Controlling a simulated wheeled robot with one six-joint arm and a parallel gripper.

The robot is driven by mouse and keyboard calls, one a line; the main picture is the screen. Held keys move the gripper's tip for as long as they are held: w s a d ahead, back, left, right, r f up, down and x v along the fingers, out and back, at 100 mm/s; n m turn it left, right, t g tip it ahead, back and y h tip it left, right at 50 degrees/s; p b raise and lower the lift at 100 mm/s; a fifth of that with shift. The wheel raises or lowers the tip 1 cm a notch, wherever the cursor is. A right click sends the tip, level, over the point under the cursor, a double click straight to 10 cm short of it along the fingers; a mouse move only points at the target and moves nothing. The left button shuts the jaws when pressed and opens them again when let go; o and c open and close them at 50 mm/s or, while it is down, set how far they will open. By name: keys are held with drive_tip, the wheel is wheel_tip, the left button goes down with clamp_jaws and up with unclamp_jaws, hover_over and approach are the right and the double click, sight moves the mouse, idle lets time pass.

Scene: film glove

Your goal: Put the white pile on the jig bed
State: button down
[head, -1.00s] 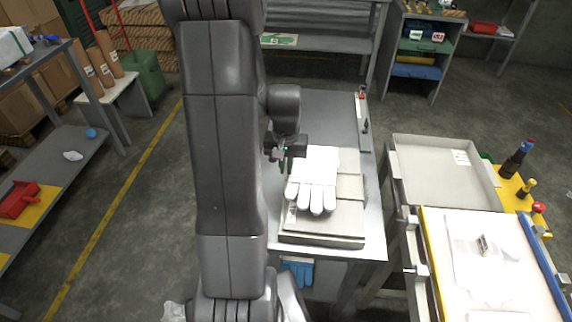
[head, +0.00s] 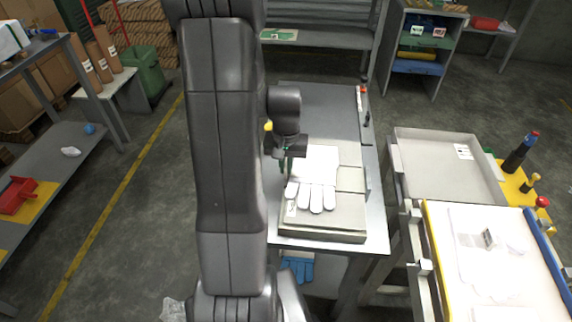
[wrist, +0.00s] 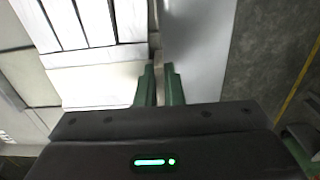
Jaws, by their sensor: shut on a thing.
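The white pile (head: 316,168) is a flat stack of white gloves with its fingers toward the near side. In the head view it lies over the jig bed (head: 325,224), a pale grey-beige slab on the metal table. Whether it fully touches the bed is hard to tell. The exact grip is partly hidden.
A grey tray (head: 440,165) and a white-topped bench (head: 490,255) stand at right. A shelf (head: 60,170) stands at left.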

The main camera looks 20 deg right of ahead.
drive_tip(key=c, duration=1.5)
unclamp_jaws()
wheel_tip(320, 180, up, 14)
drive_tip(key=shift+f, duration=0.1)
wheel_tip(320, 180, down, 14)
drive_tip(key=shift+r, duration=0.25)
